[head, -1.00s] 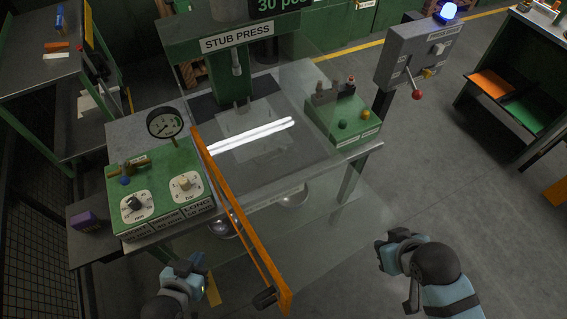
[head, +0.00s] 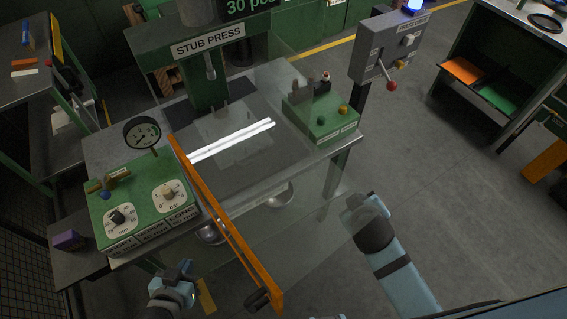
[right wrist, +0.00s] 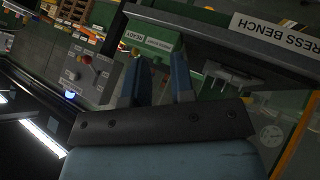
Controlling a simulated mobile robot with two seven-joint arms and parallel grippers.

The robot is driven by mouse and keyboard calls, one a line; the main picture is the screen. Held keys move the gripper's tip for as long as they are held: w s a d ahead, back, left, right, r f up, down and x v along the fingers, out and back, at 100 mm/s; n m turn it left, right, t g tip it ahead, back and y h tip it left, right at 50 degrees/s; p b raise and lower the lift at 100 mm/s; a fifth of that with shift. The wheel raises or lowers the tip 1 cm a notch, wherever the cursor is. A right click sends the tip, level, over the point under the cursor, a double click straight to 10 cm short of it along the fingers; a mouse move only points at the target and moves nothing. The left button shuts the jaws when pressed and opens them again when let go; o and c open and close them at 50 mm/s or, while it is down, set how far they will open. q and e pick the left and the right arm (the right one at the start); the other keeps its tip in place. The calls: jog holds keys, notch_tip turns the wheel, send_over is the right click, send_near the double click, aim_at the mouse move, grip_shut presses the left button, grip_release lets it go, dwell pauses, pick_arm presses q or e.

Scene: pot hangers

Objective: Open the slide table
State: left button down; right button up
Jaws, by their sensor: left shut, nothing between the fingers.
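The press bench (head: 325,151) stands ahead with a grey top under the green stub press (head: 208,48). A pale plate on it, with light reflections across it, may be the slide table (head: 237,150); I cannot tell its edges. A clear guard with an orange bar (head: 222,218) and a dark handle (head: 258,298) stands in front. My left gripper (head: 187,272) is shut and empty, left of the bar's lower end. My right gripper (head: 358,203) is near the bench's front right; the right wrist view shows its fingers (right wrist: 153,82) apart, with nothing between them.
A green control box (head: 135,212) with a gauge (head: 142,134) is at the bench's left. A smaller green box (head: 322,117) is at its right. A grey switch panel (head: 389,49) with a red-knobbed lever stands beyond.

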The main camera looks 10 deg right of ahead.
jog(key=w+a+f+n+t+y, duration=0.2)
jog(key=w+a+f+n+y, duration=0.1)
jog(key=a+n, duration=0.35)
jog(key=w+a+f+n+t+y, duration=0.25)
jog(key=w+a+n, duration=0.2)
jog(key=a, duration=0.25)
jog(key=w+a+f+n+t+y, duration=0.1)
jog(key=w+a+f+n+y, duration=0.15)
jog(key=a+n, duration=0.4)
jog(key=shift+y, duration=0.3)
jog(key=b+x, duration=0.1)
jog(key=x, duration=0.5)
jog(key=b+x, duration=0.1)
jog(key=x, duration=0.6)
jog(key=shift+w+r, duration=0.15)
jog(key=shift+w, duration=0.15)
grip_shut()
